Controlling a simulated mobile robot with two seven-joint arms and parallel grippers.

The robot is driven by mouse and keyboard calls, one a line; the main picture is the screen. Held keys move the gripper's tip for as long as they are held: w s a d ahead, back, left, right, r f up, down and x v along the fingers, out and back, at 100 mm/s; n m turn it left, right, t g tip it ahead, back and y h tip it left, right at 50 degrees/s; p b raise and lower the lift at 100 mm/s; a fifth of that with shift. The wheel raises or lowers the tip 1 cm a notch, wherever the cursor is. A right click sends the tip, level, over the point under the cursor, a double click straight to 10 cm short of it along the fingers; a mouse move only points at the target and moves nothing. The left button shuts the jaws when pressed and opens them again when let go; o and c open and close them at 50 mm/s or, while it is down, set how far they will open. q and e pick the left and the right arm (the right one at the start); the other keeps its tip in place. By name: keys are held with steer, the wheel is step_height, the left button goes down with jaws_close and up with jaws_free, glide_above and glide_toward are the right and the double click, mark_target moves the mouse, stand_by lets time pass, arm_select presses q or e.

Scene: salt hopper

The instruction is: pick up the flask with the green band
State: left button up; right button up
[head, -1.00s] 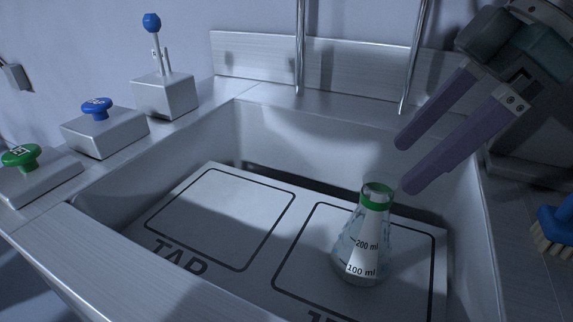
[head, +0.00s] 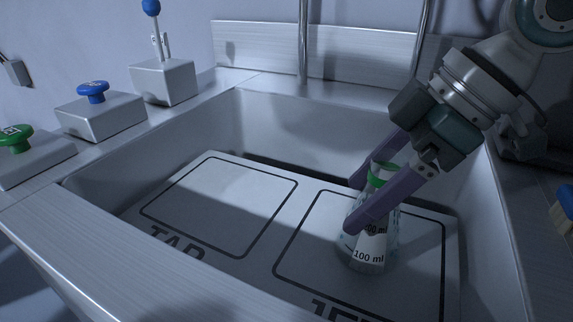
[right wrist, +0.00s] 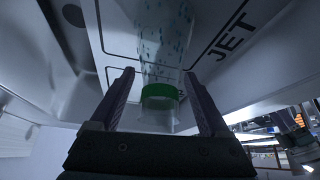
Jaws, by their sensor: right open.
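The flask with the green band (head: 368,252) stands upright in the basin, inside the right-hand outlined square of the floor plate. It is clear glass with volume marks and a green band around its neck. My right gripper (head: 353,206) is open, with one purple finger in front of the flask and the other behind it. In the right wrist view, the flask (right wrist: 161,92) lies between the two spread fingers (right wrist: 160,88), with gaps beside its neck. My left gripper is not in view.
The basin's front rim (head: 120,255) and walls surround the plate. The left outlined square (head: 220,205) is empty. A green button (head: 16,140), a blue button (head: 93,92) and a blue-knobbed lever (head: 152,8) stand along the left ledge. Two metal pipes rise at the back.

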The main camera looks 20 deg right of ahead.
steer(key=shift+r, duration=0.1)
jaws_close()
stand_by(0.5)
